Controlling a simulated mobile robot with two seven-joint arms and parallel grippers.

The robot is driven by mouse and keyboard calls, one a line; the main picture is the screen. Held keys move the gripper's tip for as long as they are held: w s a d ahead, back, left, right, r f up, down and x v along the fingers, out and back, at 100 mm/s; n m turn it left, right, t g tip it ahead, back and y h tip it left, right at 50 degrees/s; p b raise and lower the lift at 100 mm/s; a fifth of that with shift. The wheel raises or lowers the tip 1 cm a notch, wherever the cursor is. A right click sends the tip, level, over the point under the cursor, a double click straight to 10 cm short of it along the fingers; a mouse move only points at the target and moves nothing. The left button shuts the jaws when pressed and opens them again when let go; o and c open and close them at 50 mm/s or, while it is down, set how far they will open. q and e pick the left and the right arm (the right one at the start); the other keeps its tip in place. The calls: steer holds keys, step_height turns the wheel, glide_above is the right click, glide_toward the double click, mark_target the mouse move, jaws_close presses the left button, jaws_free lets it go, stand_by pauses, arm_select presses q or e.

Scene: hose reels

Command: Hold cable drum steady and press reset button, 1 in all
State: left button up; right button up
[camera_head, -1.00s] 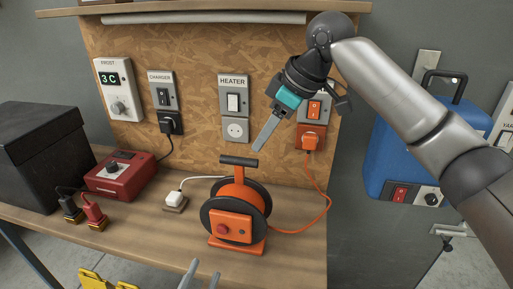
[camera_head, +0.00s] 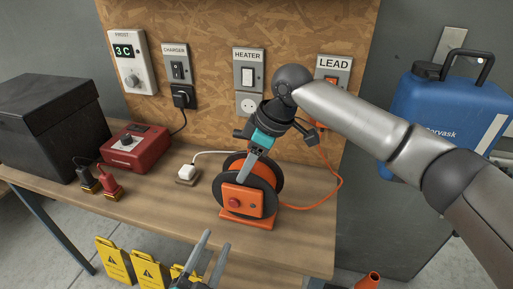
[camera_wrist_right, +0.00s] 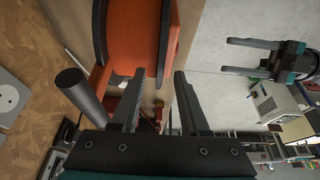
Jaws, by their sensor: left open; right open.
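The cable drum (camera_head: 264,187) stands upright on the workbench, orange with dark flanges. Its orange front box carries the red reset button (camera_head: 234,203), which faces outward and is uncovered. My right gripper (camera_head: 245,176) is open at the top of the drum and hides most of its handle there. In the right wrist view the open fingers (camera_wrist_right: 159,73) point at the orange drum (camera_wrist_right: 132,38), and the dark handle bar (camera_wrist_right: 80,92) lies left of both fingers. My left gripper (camera_head: 214,248) is open and empty, below the drum in front of the bench edge; it also shows in the wrist view (camera_wrist_right: 265,56).
An orange cable (camera_head: 326,197) runs from the drum's right. A white plug (camera_head: 186,172), a red box (camera_head: 136,148) and a black box (camera_head: 50,120) stand left on the bench (camera_head: 160,205). Yellow signs (camera_head: 115,262) stand below in front.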

mark_target(248, 182)
steer(key=shift+x, duration=1.4)
jaws_close()
stand_by(0.4)
arm_select(q)
jaws_close()
stand_by(1.5)
